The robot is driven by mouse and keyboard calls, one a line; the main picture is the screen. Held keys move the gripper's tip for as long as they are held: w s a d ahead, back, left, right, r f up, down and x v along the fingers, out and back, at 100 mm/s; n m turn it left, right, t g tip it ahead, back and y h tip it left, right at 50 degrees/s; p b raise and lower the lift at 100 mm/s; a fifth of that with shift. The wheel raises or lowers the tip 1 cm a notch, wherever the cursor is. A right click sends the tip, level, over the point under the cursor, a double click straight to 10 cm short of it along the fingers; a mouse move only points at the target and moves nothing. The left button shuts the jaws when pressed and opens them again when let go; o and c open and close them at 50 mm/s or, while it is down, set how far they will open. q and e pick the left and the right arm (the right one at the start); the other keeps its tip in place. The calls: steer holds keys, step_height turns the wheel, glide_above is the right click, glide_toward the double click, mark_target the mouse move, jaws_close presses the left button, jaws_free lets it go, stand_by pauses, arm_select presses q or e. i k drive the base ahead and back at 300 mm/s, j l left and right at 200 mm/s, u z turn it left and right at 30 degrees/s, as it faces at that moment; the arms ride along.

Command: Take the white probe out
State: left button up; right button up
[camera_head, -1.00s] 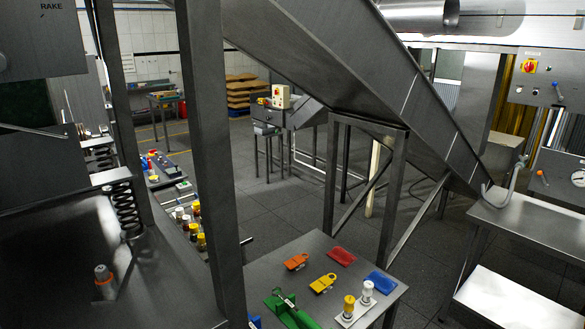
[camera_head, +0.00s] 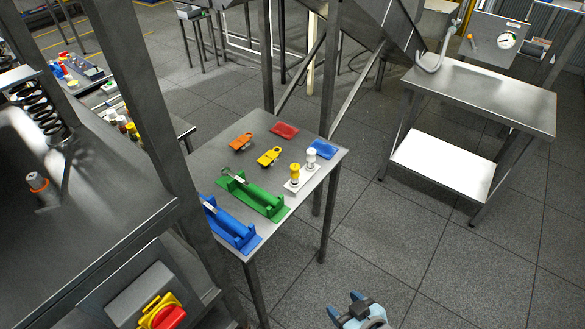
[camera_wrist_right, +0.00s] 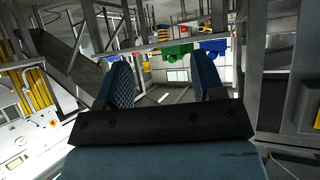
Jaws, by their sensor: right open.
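The white probe (camera_head: 311,157) stands upright beside a yellow probe (camera_head: 294,173) in a small pale holder (camera_head: 301,182) on the small metal table (camera_head: 262,228). Its lower end is hidden in the holder. My right gripper (camera_head: 345,308) is at the bottom edge of the head view, over the floor in front of the table and well apart from the probe. In the right wrist view its two blue fingers (camera_wrist_right: 160,78) are spread with nothing between them. I cannot make out the white probe in that view. My left gripper is not in view.
The table also bears an orange tool (camera_head: 241,141), a yellow tool (camera_head: 269,156), red (camera_head: 284,130) and blue pads (camera_head: 322,148), and green (camera_head: 254,194) and blue fixtures (camera_head: 231,225). A steel post (camera_head: 155,110) rises at left. A workbench (camera_head: 480,95) stands at right. Open floor lies between.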

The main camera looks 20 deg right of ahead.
mark_target(311, 158)
steer(key=l+u, duration=0.2)
steer(key=u, duration=0.15)
steer(key=i+l+u, duration=0.1)
steer(key=u, duration=0.3)
steer(key=l+u, duration=0.35)
steer(key=l, duration=0.85)
